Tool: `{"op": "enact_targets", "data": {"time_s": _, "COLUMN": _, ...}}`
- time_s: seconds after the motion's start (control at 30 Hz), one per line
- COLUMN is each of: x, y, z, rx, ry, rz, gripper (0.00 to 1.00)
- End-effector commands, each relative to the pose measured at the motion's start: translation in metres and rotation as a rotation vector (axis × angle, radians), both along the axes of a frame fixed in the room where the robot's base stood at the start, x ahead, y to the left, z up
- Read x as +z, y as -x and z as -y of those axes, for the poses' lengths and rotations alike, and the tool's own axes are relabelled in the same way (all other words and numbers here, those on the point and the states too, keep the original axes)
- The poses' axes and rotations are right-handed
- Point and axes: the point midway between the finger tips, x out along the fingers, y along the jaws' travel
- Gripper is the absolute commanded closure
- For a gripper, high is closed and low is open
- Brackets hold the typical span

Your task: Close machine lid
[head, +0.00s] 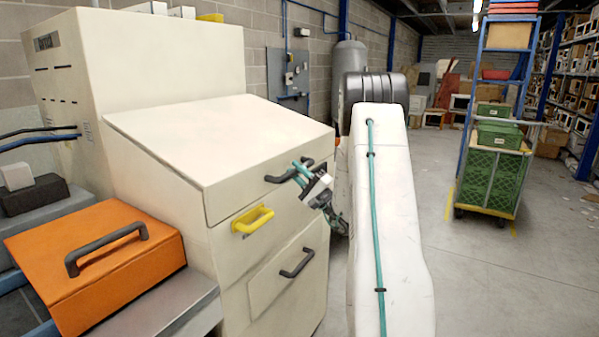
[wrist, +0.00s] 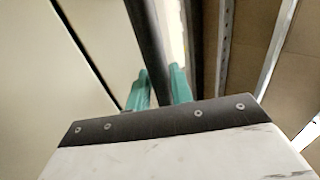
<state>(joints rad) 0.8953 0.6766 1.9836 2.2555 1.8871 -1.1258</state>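The cream machine's broad sloping lid (head: 205,140) lies down over the machine body in the head view, with no clear gap along its lower edge. A dark bar handle (head: 275,179) sits on the lid's front face near its right end. My gripper (head: 301,171) is at this handle, reaching in from the right. In the wrist view the dark handle bar (wrist: 148,35) runs between the two teal fingers of my gripper (wrist: 159,84). The fingers appear closed against both sides of it. The fingers hide part of the bar.
Below the lid are a yellow handle (head: 253,220) and a drawer-like panel with a dark handle (head: 297,263). An orange box-like cover (head: 95,262) stands at the left front. A trolley with green crates (head: 495,178) stands at the right, with open floor before it.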

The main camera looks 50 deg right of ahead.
Motion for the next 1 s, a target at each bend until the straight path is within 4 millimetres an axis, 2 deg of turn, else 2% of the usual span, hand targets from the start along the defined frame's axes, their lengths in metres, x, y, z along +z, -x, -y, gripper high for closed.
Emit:
{"op": "enact_targets", "data": {"time_s": 0.03, "x": -0.007, "y": -0.004, "z": -0.006, "rx": 0.014, "ry": -0.007, "rz": -0.018, "gripper": 0.66}}
{"op": "enact_targets", "data": {"time_s": 0.07, "x": -0.007, "y": -0.004, "z": -0.006, "rx": 0.014, "ry": -0.007, "rz": -0.017, "gripper": 0.61}}
{"op": "enact_targets", "data": {"time_s": 0.33, "x": -0.009, "y": 0.002, "z": -0.002, "rx": 0.009, "ry": -0.007, "rz": -0.015, "gripper": 0.61}}
{"op": "enact_targets", "data": {"time_s": 0.7, "x": -0.04, "y": 0.053, "z": 0.012, "rx": -0.002, "ry": -0.01, "rz": -0.012, "gripper": 0.61}}
{"op": "enact_targets", "data": {"time_s": 0.83, "x": -0.046, "y": 0.062, "z": 0.013, "rx": 0.0, "ry": -0.008, "rz": -0.011, "gripper": 0.61}}
{"op": "enact_targets", "data": {"time_s": 1.0, "x": -0.048, "y": 0.066, "z": 0.012, "rx": 0.001, "ry": -0.006, "rz": -0.008, "gripper": 0.61}}
